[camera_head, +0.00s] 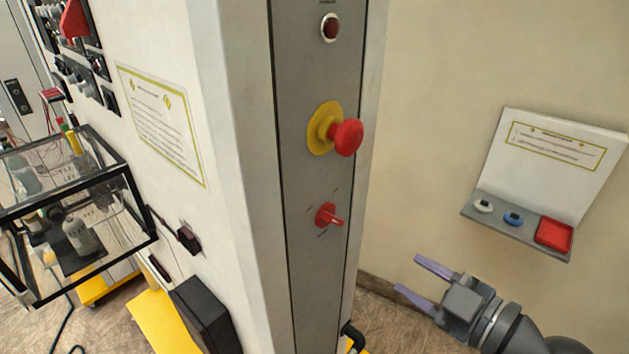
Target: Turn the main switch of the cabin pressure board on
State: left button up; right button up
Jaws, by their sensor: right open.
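A tall grey panel (295,180) on a white column fills the middle of the head view. A red rotary switch (328,216) sits low on it, with short marks around it. Above it is a red mushroom button (346,137) on a yellow base. A dark red round lamp or button (330,28) in a pale ring is at the top. Labels are too small to read. My right gripper (408,273) is open and empty, to the right of and below the red switch, apart from the panel. My left gripper is out of view.
A wall shelf (518,226) with a notice, small white and blue items and a red tray (554,234) is at the right. A black-framed clear case (78,220) stands at the left. Free space lies between the panel and my right gripper.

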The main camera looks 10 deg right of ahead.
aim_at(339, 222)
jog(key=s+a+r+n+y, duration=0.2)
jog(key=a+r+n+y, duration=0.15)
jog(key=r, duration=0.25)
jog(key=shift+h, duration=0.55)
jog(key=p+x, duration=0.2)
jog(key=x, duration=0.2)
jog(key=p+x, duration=0.2)
jog(key=x, duration=0.2)
jog(key=shift+w+r+p, duration=0.1)
jog(key=shift+r+p, duration=0.1)
jog(key=shift+p, duration=0.15)
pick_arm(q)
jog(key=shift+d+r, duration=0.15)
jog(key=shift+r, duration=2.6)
pick_arm(e)
jog(key=shift+w+a+f, duration=0.2)
jog(key=shift+w+a, duration=0.1)
jog(key=shift+w, duration=0.1)
jog(key=shift+c, duration=0.2)
grip_shut()
